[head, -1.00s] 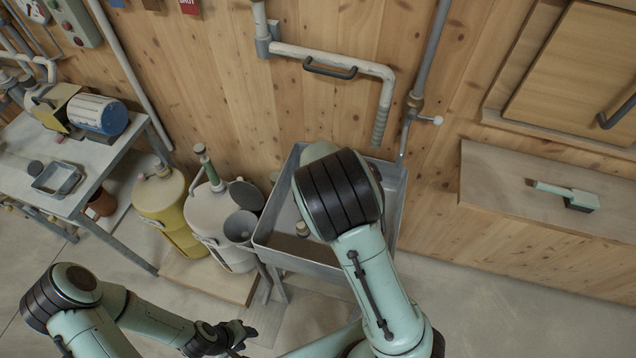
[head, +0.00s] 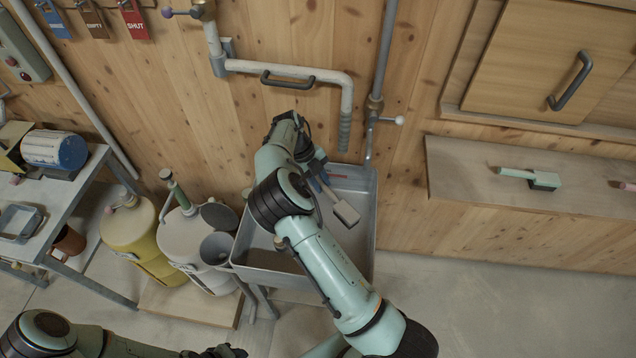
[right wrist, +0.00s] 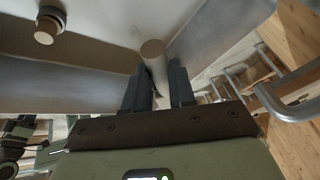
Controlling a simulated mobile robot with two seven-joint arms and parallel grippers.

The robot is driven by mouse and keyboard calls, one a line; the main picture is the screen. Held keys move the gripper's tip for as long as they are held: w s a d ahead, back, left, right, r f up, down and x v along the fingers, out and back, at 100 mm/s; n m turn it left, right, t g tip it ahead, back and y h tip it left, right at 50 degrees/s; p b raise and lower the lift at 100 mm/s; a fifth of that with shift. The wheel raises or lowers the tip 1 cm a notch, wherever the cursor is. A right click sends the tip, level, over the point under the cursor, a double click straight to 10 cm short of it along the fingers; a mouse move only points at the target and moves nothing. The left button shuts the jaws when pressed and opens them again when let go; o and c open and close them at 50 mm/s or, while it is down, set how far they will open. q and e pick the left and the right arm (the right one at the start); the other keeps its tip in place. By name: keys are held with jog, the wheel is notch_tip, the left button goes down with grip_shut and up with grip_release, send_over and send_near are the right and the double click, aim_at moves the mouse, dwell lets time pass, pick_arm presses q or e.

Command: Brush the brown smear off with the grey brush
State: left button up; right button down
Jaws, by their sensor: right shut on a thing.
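My right gripper (head: 320,176) reaches over the grey metal trough (head: 362,240). In the right wrist view its two dark fingers (right wrist: 159,88) are closed on a pale round handle (right wrist: 153,60). A pale grey-beige block (head: 345,212) shows just past the fingers in the head view; it looks like the head of the held grey brush. A brownish patch (head: 263,258) is faintly visible on the trough floor, partly hidden by my arm. My left gripper (head: 215,352) is cut off at the bottom edge; its jaws are unclear.
A green-handled brush (head: 540,180) lies on the wooden ledge (head: 470,165) at right. A pipe (head: 346,105) hangs above the trough. A yellow can (head: 130,228) and a white can (head: 195,245) stand left, beside a metal table (head: 75,200).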

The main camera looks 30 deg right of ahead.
jog(key=shift+f, duration=7.85)
jog(key=shift+f, duration=0.55)
jog(key=shift+w+a, duration=1.3)
jog(key=shift+a, duration=0.25)
jog(key=shift+s+d+f+b, duration=0.2)
jog(key=shift+s+d+b, duration=0.6)
jog(key=shift+s+d, duration=0.65)
pick_arm(q)
jog(key=s+f, duration=0.2)
jog(key=shift+s, duration=0.3)
pick_arm(e)
jog(key=shift+d, duration=0.1)
jog(key=shift+w, duration=0.1)
